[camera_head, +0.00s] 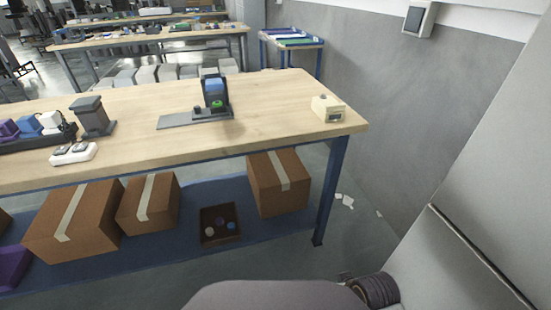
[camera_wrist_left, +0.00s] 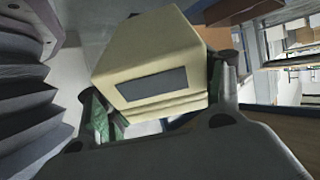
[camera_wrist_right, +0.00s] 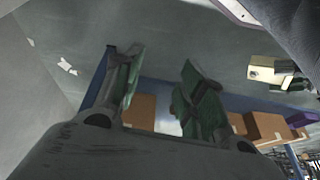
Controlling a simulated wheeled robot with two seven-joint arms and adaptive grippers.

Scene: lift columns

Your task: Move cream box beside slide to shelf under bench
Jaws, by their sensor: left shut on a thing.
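My left gripper (camera_wrist_left: 155,88) is shut on a cream box (camera_wrist_left: 150,50) with a dark rectangular panel. In the right wrist view a cream box (camera_wrist_right: 262,68) shows at the upper right, beside dark gripper parts. In the head view a cream box (camera_head: 327,112) stands on the bench (camera_head: 280,95) near its right end. A grey rail device with a blue block (camera_head: 213,95), perhaps the slide, is left of it. The blue shelf (camera_head: 190,240) is under the bench. My right gripper (camera_wrist_right: 160,70) is open with nothing between its fingers. Neither gripper shows in the head view.
On the shelf stand several brown cartons (camera_head: 278,183) and a dark tray (camera_head: 220,224) with small round things. A blue bench leg (camera_head: 330,190) is at the right end. Floor to its right is mostly clear, with white scraps (camera_head: 345,201). A grey wall (camera_head: 420,120) is beyond.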

